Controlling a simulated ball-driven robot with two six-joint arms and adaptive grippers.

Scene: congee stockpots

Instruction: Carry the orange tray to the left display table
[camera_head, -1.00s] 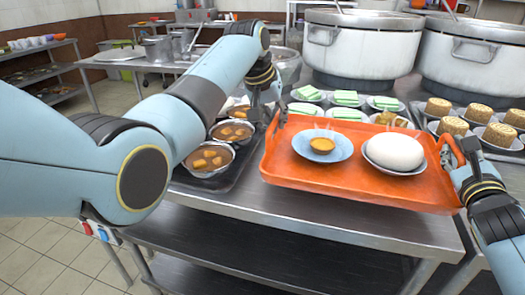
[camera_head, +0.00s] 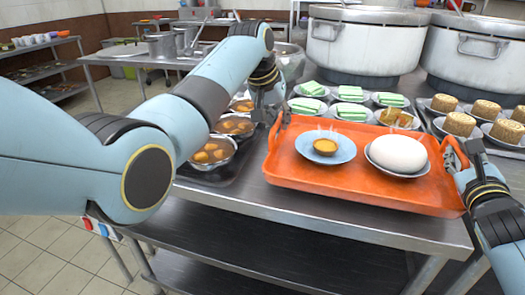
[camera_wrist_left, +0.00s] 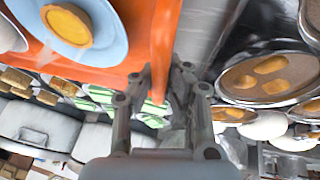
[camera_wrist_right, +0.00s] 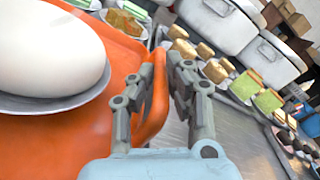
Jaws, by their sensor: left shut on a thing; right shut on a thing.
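The orange tray (camera_head: 340,186) is near level at the front edge of the metal table. It carries a blue plate (camera_head: 337,152) with a small yellow tart and a grey plate (camera_head: 425,172) with a large white bun. My left gripper (camera_head: 276,120) is shut on the tray's left handle; the grip also shows in the left wrist view (camera_wrist_left: 165,90). My right gripper (camera_head: 461,158) is shut on its right handle, as the right wrist view (camera_wrist_right: 162,85) also shows. Whether the tray's underside touches the table is hidden.
Bowls of orange food (camera_head: 212,152) sit on a dark tray left of the orange tray. Plates of green cakes (camera_head: 350,94), brown cakes (camera_head: 459,124) and two large stockpots (camera_head: 366,45) stand behind. Another metal table (camera_head: 125,58) and a shelf rack (camera_head: 45,70) are at the back left.

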